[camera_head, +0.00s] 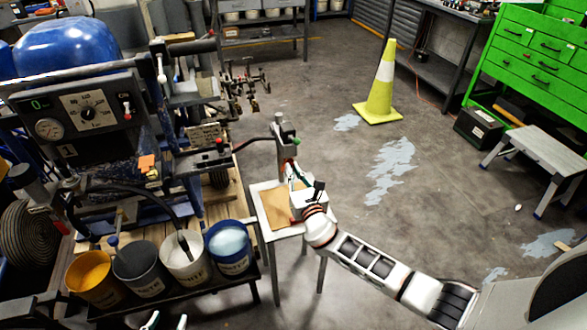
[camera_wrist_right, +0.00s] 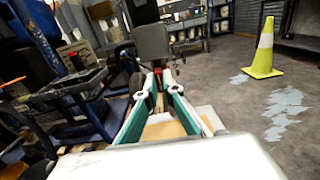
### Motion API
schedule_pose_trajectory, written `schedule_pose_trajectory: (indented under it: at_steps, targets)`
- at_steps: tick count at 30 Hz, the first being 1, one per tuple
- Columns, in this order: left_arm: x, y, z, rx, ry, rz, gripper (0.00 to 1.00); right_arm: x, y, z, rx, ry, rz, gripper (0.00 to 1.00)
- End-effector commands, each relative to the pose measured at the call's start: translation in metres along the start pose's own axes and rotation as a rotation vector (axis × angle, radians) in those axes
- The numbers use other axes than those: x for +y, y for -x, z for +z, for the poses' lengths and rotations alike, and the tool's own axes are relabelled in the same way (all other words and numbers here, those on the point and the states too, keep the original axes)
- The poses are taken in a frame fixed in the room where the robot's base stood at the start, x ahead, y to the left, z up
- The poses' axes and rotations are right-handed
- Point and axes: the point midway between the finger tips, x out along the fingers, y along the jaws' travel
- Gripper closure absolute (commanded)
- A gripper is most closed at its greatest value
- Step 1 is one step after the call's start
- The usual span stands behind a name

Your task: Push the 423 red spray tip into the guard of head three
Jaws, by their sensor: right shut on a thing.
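My right gripper (camera_head: 290,165) reaches up to a grey spray head (camera_head: 285,128) above a small white stand. Its teal-padded fingers close together at their tips in the right wrist view (camera_wrist_right: 158,76), in front of the grey head body (camera_wrist_right: 152,42). A small red piece (camera_wrist_right: 158,71) shows at the fingertips, consistent with the red spray tip. It is too small to read a number on it. I cannot tell whether it touches the guard, which is not clear in either view. My left gripper (camera_head: 166,321) shows only its two separated fingertips at the bottom edge.
The small stand (camera_head: 320,217) bears a brown sheet (camera_head: 275,207). Paint buckets (camera_head: 229,247) stand on a dark rack to its left, beside the blue striper machine (camera_head: 66,48). A yellow cone (camera_head: 384,90) stands behind on open floor. A grey step stool (camera_head: 545,155) stands at right.

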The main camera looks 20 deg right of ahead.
Motion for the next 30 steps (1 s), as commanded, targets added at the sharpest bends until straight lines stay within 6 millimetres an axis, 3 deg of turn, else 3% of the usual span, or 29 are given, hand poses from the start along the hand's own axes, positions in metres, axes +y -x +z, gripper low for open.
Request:
schedule_pose_trajectory:
  at_steps: [8, 11, 19, 21, 22, 30]
  targets:
    - [-0.001, 0.0, -0.003, 0.003, 0.0, -0.001, 0.63, -0.002, -0.002, 0.003, -0.005, 0.027, -0.003, 1.0]
    - [0.0, 0.001, -0.001, 0.0, 0.0, 0.0, 0.63, -0.002, -0.002, 0.003, -0.005, 0.026, -0.003, 0.75]
    - [0.002, 0.002, 0.004, -0.01, 0.001, 0.003, 0.63, -0.001, -0.001, 0.001, -0.002, 0.025, -0.001, 0.74]
    - [0.003, 0.003, 0.006, -0.012, 0.002, 0.004, 0.63, -0.001, -0.001, 0.001, -0.002, 0.025, -0.001, 0.57]
    - [0.003, 0.003, 0.006, -0.013, 0.002, 0.004, 0.63, -0.001, -0.001, 0.001, -0.002, 0.025, -0.001, 0.54]
    - [0.003, 0.003, 0.006, -0.014, 0.001, 0.004, 0.63, 0.0, 0.0, 0.001, -0.001, 0.024, 0.0, 0.54]
